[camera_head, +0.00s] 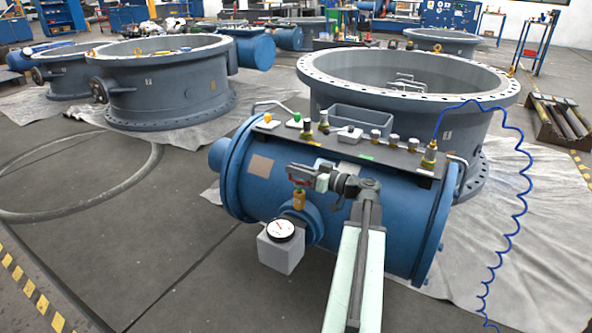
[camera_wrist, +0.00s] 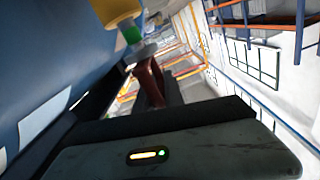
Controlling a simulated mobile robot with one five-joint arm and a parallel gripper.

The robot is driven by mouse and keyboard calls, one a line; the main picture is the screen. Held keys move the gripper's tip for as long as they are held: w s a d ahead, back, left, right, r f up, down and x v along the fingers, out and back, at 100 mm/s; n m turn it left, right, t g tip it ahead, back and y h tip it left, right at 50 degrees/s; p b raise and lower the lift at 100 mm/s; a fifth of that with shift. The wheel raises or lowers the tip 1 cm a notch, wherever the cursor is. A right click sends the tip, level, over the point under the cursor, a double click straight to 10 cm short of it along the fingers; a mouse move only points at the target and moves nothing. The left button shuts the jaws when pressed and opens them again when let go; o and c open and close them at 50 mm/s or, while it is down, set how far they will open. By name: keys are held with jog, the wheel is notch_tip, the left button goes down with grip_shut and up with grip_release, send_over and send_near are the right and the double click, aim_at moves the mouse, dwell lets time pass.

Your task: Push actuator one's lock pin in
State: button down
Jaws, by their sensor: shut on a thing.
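The actuator is a blue horizontal cylinder (camera_head: 265,185) with flanged ends, in front of a large grey valve ring. A brass fitting (camera_head: 299,201) stands on its near side above a boxed dial gauge (camera_head: 282,232). My gripper (camera_head: 303,174) is at the top of this fitting, shut on a small dark red handle (camera_wrist: 150,82). The wrist view shows the handle at the jaws, beside a green band (camera_wrist: 131,35) and a yellowish part (camera_wrist: 118,10). I cannot make out which part is the lock pin; my arm hides some of the cylinder's front.
A dark shelf (camera_head: 375,156) on the cylinder carries several small fittings and a grey tray (camera_head: 362,122). A coiled blue hose (camera_head: 524,180) hangs at the right. Other grey valve rings (camera_head: 165,85) stand behind left.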

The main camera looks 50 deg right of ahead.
aim_at(297, 180)
jog(key=f+b, duration=0.2)
jog(key=f, duration=0.1)
jog(key=shift+a+f, duration=0.2)
jog(key=shift+r, duration=0.1)
jog(key=c, duration=1.5)
grip_release()
jog(key=shift+d, duration=0.1)
jog(key=shift+s, duration=0.2)
jog(key=v, duration=0.7)
jog(key=shift+s+d, duration=0.1)
jog(key=shift+s, duration=0.1)
